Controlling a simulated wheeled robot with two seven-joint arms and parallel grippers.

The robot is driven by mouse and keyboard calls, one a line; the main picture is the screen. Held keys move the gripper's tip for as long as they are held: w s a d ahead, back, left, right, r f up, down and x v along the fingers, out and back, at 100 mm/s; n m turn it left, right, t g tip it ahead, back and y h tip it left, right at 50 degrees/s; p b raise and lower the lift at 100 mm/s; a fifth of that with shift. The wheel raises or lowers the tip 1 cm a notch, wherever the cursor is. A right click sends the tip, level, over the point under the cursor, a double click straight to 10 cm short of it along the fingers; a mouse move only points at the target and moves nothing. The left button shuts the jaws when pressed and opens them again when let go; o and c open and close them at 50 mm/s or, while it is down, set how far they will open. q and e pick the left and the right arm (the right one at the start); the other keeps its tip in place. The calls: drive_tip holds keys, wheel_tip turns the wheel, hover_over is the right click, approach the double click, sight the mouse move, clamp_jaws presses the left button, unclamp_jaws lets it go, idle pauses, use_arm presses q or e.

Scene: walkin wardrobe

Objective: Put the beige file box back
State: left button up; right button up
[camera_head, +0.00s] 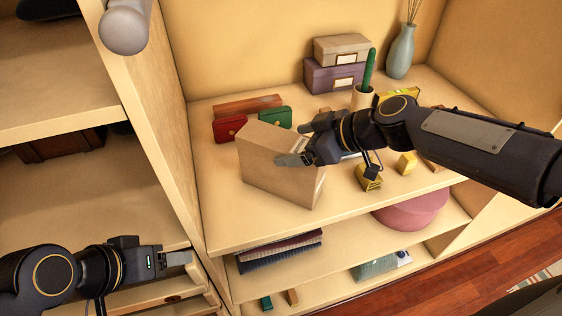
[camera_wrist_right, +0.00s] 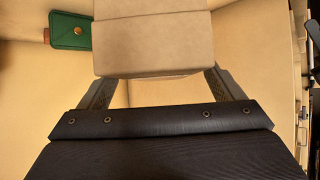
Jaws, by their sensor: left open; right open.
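The beige file box (camera_head: 272,165) stands upright on the wardrobe's middle shelf, near the front left. In the right wrist view the box (camera_wrist_right: 152,45) lies just ahead, between the two finger lines. My right gripper (camera_head: 292,160) is open at the box's right side, and its fingers overlap the box in the head view. I cannot tell whether they touch it. My left gripper (camera_head: 178,258) is open and empty at the lower left, in front of the left shelves, well away from the box.
A red wallet (camera_head: 229,128) and a green wallet (camera_head: 275,117) stand behind the box; the green one also shows in the wrist view (camera_wrist_right: 71,31). A yellow tape dispenser (camera_head: 368,178), cactus pot (camera_head: 363,97), stacked boxes (camera_head: 335,75) and vase (camera_head: 400,52) are nearby. The shelf's front left is clear.

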sight(258, 142)
drive_tip(key=shift+x, duration=1.6)
drive_tip(key=shift+d, duration=0.1)
clamp_jaws()
drive_tip(key=shift+r, duration=0.15)
